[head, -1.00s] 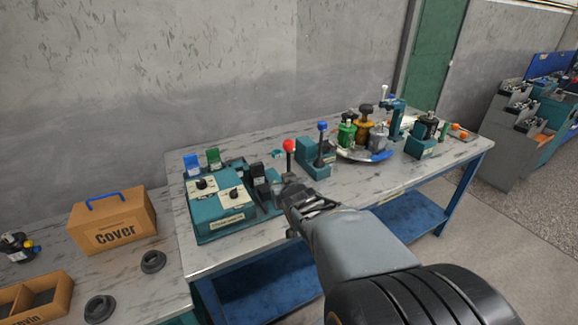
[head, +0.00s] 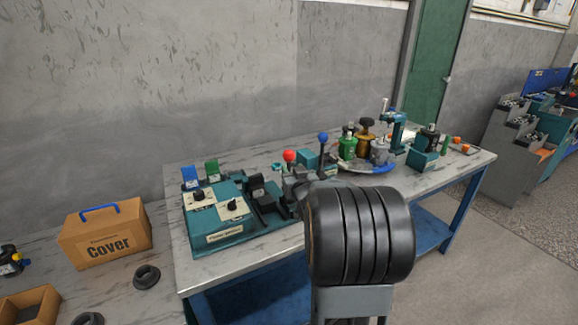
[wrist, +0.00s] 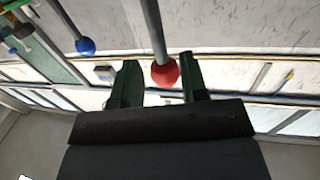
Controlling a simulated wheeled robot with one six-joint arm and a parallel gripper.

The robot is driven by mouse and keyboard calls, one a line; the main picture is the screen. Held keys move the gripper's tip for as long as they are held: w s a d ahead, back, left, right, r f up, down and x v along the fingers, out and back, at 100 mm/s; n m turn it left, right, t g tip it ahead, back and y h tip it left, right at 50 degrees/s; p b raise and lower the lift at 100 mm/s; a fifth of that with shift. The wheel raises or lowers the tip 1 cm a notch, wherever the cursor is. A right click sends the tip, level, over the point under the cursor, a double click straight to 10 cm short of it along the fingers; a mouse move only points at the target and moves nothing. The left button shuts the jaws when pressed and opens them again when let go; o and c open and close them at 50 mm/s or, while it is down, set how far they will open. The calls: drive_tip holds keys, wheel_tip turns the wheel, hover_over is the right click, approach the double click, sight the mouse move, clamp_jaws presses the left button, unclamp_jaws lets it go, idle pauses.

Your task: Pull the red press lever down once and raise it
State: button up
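The red press lever's ball knob (head: 289,156) stands above the teal press on the workbench in the head view. In the wrist view the red knob (wrist: 165,74) and its grey rod (wrist: 153,28) sit between my two gripper fingers. My gripper (wrist: 158,82) is open, with a gap on both sides of the knob. In the head view my gripper (head: 296,186) is small and partly hidden by my own arm, close to the lever. The lower part of the lever is hidden there.
A blue-knobbed lever (head: 323,138) stands just right of the red one; its knob shows in the wrist view (wrist: 86,46). A teal control box (head: 222,238) is at left. A round tray (head: 352,168) with several motor parts is at right. A cardboard box (head: 105,235) stands far left.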

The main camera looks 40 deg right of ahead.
sight(290, 166)
drive_tip(key=shift+x, duration=2.2)
drive_tip(key=c, duration=0.7)
drive_tip(key=shift+r, duration=0.1)
clamp_jaws()
